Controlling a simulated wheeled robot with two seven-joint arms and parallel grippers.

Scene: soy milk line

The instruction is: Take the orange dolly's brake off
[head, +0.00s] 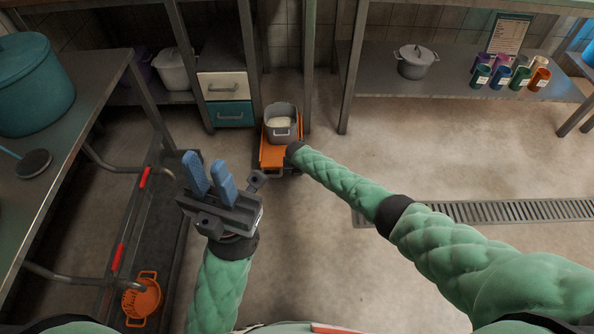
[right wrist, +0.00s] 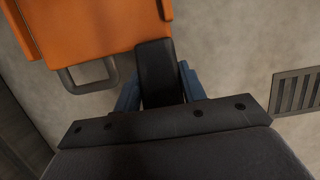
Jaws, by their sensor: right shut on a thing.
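The orange dolly (head: 271,156) stands on the floor under the shelving and carries a grey pot (head: 282,128) with pale contents. In the right wrist view the dolly's orange deck (right wrist: 85,25) fills the top left, with a grey metal loop below its edge. My right gripper (right wrist: 156,88) is shut on a black brake lever (right wrist: 155,65) at the dolly's near edge, a blue finger on each side. In the head view my right forearm hides most of this hand. My left gripper (head: 208,166) is raised, empty and open, left of the dolly.
A metal table with a teal pot (head: 32,85) stands at the left. An orange colander (head: 142,298) sits on its lower shelf. A drawer unit (head: 225,100) is left of the dolly. A floor drain (head: 500,211) lies at right. The middle floor is clear.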

